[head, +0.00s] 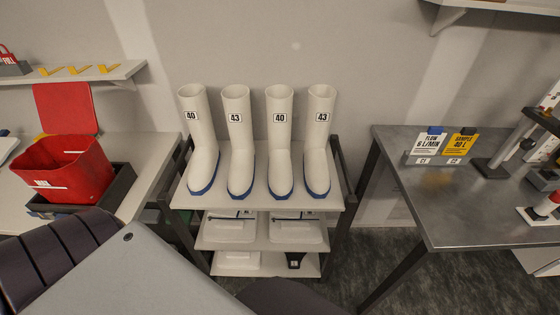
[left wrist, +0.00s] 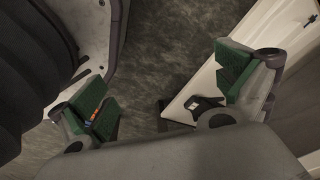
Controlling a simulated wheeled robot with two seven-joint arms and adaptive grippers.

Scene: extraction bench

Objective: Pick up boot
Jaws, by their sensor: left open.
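Several tall white boots with blue soles stand upright in a row on the top shelf of a rack. From left they are a boot marked 40 (head: 203,150), a boot marked 43 (head: 240,155), another boot marked 40 (head: 280,155) and another boot marked 43 (head: 317,150). No gripper is at the boots. My left gripper (left wrist: 170,95) shows in the left wrist view, its green-padded fingers wide apart with nothing between them. Grey floor shows behind it. No boot shows clearly in that view. My right gripper is not in view.
The rack (head: 258,201) has lower shelves holding white trays (head: 230,230). To its left, a red bin (head: 65,168) sits in a black tray on a white bench. To its right stands a metal table (head: 430,200) with yellow and white tags (head: 461,145). A gap separates rack and table.

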